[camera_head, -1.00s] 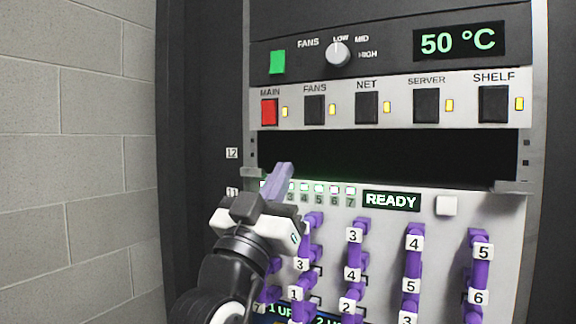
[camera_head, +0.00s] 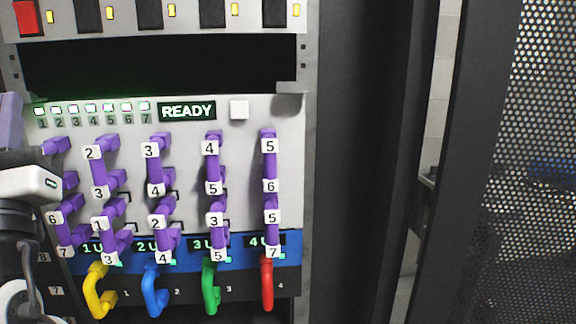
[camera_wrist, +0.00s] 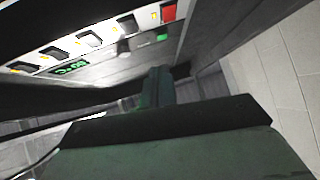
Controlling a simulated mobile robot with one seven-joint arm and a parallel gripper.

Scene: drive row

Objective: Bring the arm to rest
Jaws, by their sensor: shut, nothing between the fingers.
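My gripper (camera_head: 10,120) is at the left edge of the head view, mostly cut off by the frame. It stands in front of the left side of the drive panel, apart from the purple handles as far as I can tell. In the wrist view my gripper's fingers (camera_wrist: 158,88) are together in the middle with nothing between them.
The drive panel (camera_head: 285,200) carries several purple numbered handles, a READY display (camera_head: 187,111) and a white button (camera_head: 239,109). Below hang yellow, blue (camera_head: 153,292), green and red (camera_head: 267,285) handles. A perforated door (camera_head: 520,160) stands open at right. A block wall (camera_wrist: 275,80) is beside the rack.

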